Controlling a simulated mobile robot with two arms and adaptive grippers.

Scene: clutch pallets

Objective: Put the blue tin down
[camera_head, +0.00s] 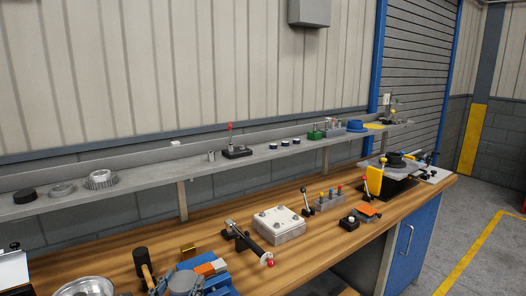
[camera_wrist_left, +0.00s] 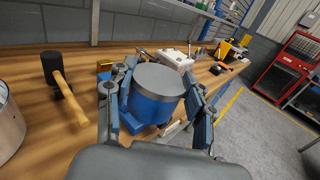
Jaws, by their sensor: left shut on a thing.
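The blue tin (camera_wrist_left: 155,106) has a flat grey lid and stands upright between the fingers of my left gripper (camera_wrist_left: 157,108) in the left wrist view. The fingers are shut on its sides. In the head view the tin's grey lid (camera_head: 183,281) shows at the bottom edge, with my left gripper (camera_head: 188,283) around it. The tin is over the wooden workbench (camera_head: 340,243); its bottom is hidden, so I cannot tell whether it touches anything. My right gripper is not in view.
A mallet (camera_head: 145,272) lies left of the tin, and a round metal vessel (camera_head: 85,287) is farther left. A shelf (camera_head: 140,188) runs behind.

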